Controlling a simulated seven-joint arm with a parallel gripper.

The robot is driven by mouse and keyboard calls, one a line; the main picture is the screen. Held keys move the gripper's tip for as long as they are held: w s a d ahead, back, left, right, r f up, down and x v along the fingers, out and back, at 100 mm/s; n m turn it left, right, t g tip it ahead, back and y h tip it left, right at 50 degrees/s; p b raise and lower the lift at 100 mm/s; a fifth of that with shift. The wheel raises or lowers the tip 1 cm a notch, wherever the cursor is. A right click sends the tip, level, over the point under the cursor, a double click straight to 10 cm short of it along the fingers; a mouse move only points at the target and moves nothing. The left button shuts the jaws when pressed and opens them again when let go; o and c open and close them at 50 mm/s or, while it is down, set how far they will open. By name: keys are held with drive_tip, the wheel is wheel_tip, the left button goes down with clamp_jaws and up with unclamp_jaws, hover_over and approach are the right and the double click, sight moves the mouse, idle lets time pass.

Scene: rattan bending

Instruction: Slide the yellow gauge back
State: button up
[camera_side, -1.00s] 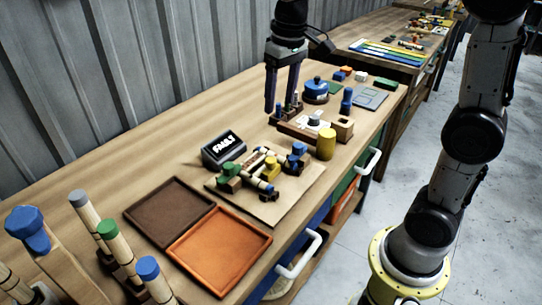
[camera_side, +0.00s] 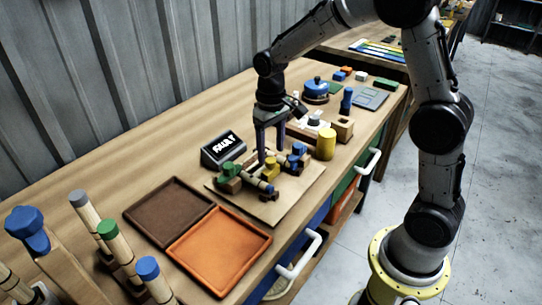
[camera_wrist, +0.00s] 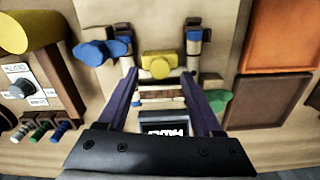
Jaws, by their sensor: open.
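The yellow gauge (camera_wrist: 160,64) is a small rounded block on the bending jig in the wrist view. It lies between the tips of my gripper (camera_wrist: 161,76), which is open and seems empty. In the side view my gripper (camera_side: 269,156) points down over the jig board (camera_side: 279,210), and its fingers partly hide the gauge (camera_side: 270,161). Green and blue clamp knobs stand at the jig's two sides; the blue one (camera_side: 299,149) is on the right. I cannot tell whether the fingers touch the gauge.
A brown tray (camera_side: 166,209) and an orange tray (camera_side: 220,250) lie in front. A yellow cylinder (camera_side: 326,144) and a wooden dial block (camera_side: 303,132) stand behind. Capped rods (camera_side: 118,245) stand at the near left.

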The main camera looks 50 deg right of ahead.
sight(271, 169)
drive_tip(key=shift+f, duration=1.5)
clamp_jaws()
drive_tip(key=shift+r, duration=0.1)
